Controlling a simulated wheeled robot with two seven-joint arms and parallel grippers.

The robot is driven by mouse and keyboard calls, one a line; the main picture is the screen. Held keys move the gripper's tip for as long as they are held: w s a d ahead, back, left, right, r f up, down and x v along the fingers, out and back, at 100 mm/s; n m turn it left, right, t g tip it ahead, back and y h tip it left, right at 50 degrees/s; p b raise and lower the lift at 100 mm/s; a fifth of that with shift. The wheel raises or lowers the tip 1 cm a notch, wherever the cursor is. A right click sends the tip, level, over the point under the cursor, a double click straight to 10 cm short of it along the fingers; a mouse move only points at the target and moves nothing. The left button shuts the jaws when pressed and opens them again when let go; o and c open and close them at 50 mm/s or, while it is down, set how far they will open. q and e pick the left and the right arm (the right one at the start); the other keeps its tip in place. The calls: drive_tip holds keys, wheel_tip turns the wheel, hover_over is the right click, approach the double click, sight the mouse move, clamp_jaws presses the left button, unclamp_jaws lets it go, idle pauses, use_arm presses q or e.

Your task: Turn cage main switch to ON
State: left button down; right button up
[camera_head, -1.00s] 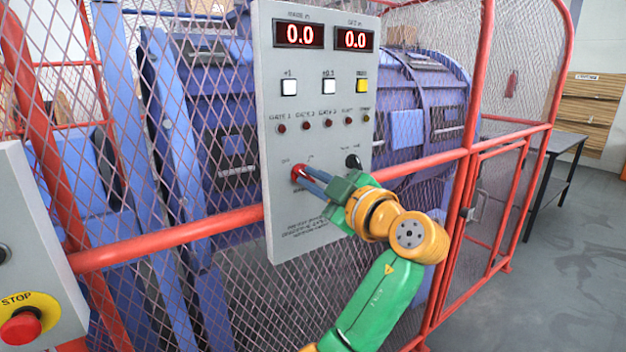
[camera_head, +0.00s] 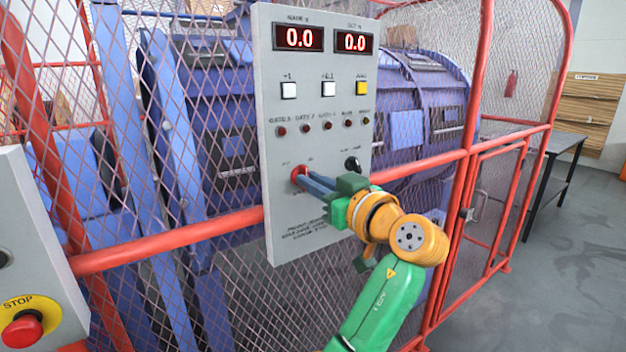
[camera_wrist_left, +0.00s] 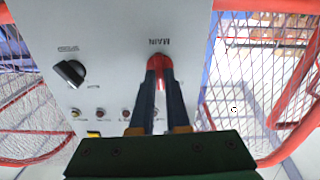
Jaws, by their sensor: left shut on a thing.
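The grey cage control panel (camera_head: 290,238) hangs on the red-framed mesh fence. Its red main switch (camera_head: 299,173) is at the lower left of the panel face. It also shows in the left wrist view (camera_wrist_left: 159,62), beside the label MAIN. My left gripper (camera_head: 303,180) reaches in from the lower right and is shut on the red switch knob, with its dark fingers on both sides of it. The fingers hide part of the knob, and I cannot read its exact position. My right gripper is not in view.
A black selector knob (camera_head: 353,163) sits right of the main switch, close to my gripper. Above are indicator lamps, push buttons and two red displays reading 0.0. A stop button (camera_head: 22,328) is at lower left. A dark table (camera_head: 562,145) stands at right.

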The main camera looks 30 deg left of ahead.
use_arm(q)
drive_tip(key=shift+w+m+p, duration=0.1)
drive_tip(key=shift+m+p, duration=1.75)
drive_tip(key=shift+m, duration=2.95)
drive_tip(key=shift+f, duration=0.1)
drive_tip(key=c, duration=0.9)
unclamp_jaws()
drive_tip(key=b+v, duration=0.2)
drive_tip(key=v, duration=0.5)
drive_tip(key=shift+d, duration=0.2)
